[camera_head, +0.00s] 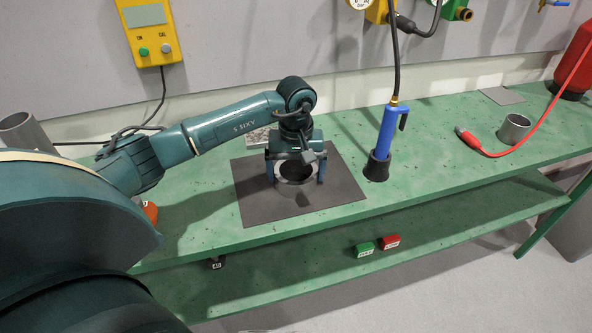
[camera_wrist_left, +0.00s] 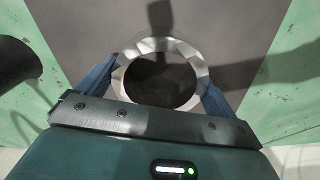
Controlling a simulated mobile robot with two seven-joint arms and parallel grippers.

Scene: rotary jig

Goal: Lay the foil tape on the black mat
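The foil tape (camera_head: 297,181), a silver ring with a dark open middle, is between the blue fingers of my left gripper (camera_head: 297,172) in the head view. In the left wrist view the ring (camera_wrist_left: 160,46) lies flat, and the fingers of the left gripper (camera_wrist_left: 160,88) press against its two sides. The tape is over the middle of the black mat (camera_head: 258,205), which also shows in the wrist view (camera_wrist_left: 80,35). I cannot tell whether the tape touches the mat or hangs just above it. My right gripper is not in view.
A blue hand tool (camera_head: 387,132) stands in a black holder (camera_head: 377,168) just right of the mat. A metal cup (camera_head: 514,129) and a red-ended cable (camera_head: 469,139) are farther right. A green box (camera_head: 364,249) and a red box (camera_head: 391,241) sit on the lower shelf.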

